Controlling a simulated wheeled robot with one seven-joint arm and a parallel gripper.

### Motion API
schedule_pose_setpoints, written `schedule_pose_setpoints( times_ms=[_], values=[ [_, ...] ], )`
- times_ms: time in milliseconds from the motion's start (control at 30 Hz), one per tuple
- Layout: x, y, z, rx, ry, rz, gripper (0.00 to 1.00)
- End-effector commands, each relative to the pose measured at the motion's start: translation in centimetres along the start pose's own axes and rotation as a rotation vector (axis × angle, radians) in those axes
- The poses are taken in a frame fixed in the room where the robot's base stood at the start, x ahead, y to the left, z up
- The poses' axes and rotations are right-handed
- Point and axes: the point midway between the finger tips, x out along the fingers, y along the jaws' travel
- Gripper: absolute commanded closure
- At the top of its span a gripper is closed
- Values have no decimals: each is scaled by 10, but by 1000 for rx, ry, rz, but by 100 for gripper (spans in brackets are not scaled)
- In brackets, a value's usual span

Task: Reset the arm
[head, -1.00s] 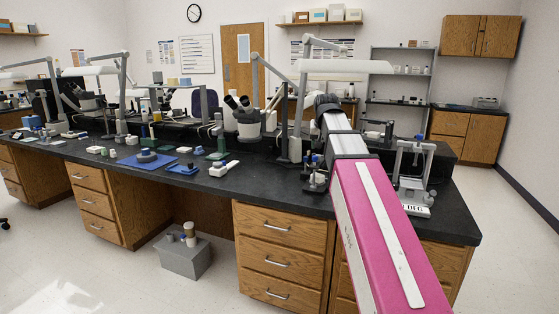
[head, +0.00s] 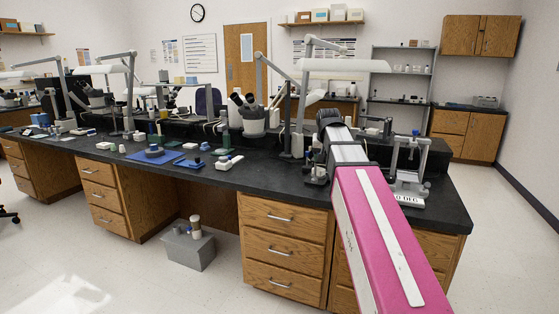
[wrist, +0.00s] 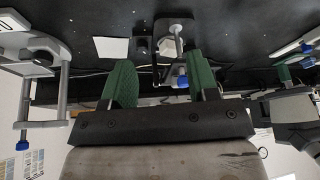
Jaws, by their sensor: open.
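My gripper (wrist: 160,80) shows in the wrist view with its two green fingers spread apart. Nothing is held between them. Beyond the fingers, a small metal device (wrist: 176,48) with a blue part stands on the black bench top, apart from the fingers as far as I can tell. In the head view my pink and grey arm (head: 385,235) reaches forward over the right end of the bench (head: 440,212). The fingers themselves are hidden there behind my arm.
A grey and white stand (head: 408,175) is close to the right of my arm. A microscope (head: 250,115) and a lamp arm (head: 300,90) stand to its left. A blue mat (head: 155,157) with small tools lies farther left. A grey box (head: 190,250) sits on the floor.

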Motion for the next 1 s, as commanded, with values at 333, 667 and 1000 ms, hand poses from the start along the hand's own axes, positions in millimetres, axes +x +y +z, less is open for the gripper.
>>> schedule_pose_setpoints(
  times_ms=[333, 667, 1000],
  values=[
    [72, 9, 56, -25, -79, 5, 46],
    [159, 22, 142, -61, -190, 6, 46],
    [227, 37, 242, -93, -303, 1, 46]
  ],
)
